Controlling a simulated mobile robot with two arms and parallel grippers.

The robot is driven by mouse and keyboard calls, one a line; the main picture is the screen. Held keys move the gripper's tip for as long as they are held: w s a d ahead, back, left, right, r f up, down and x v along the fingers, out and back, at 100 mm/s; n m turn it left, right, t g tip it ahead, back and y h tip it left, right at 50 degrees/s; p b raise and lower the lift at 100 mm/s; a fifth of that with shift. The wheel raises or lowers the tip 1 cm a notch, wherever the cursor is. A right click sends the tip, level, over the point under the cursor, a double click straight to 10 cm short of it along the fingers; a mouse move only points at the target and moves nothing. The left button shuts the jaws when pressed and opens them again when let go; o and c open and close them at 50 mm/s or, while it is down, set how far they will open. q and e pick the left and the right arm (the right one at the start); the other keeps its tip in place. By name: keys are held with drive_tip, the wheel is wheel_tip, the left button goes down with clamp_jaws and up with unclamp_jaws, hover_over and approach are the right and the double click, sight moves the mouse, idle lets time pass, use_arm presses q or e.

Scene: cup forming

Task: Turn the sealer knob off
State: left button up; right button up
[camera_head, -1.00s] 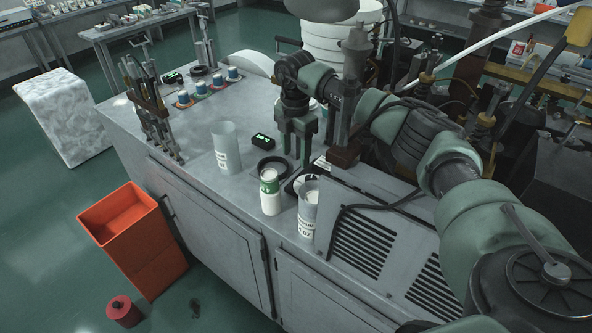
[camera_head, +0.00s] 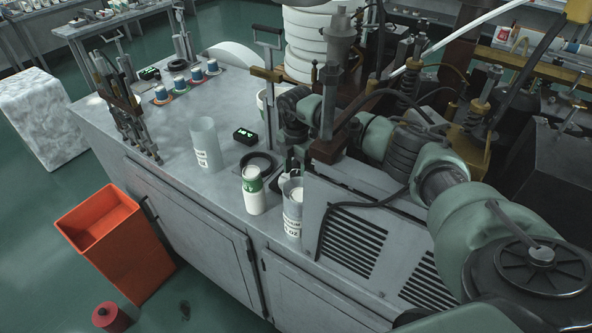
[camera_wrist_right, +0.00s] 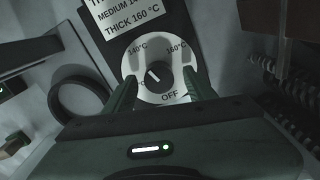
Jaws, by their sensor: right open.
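The sealer knob (camera_wrist_right: 158,76) is a small black dial on a round white plate (camera_wrist_right: 134,62), in the right wrist view. The plate is marked 140 °C at upper left, 160 °C at upper right and OFF at the bottom. The knob's white pointer mark points to the upper left, towards the 140 °C side. My right gripper (camera_wrist_right: 160,92) is open, with one finger on each side of the knob; I cannot tell whether they touch it. In the head view my right gripper (camera_head: 288,165) is low by the sealer's left end, partly hidden. My left gripper is out of view.
A green-and-white cup (camera_head: 253,193) and a clear labelled cylinder (camera_head: 292,210) stand close in front of the gripper. A black ring (camera_head: 257,163), a small display (camera_head: 245,136) and another clear cylinder (camera_head: 205,145) are to the left. A vented grey housing (camera_head: 350,238) is at right.

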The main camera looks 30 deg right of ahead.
drive_tip(key=shift+d+f, duration=0.1)
clamp_jaws()
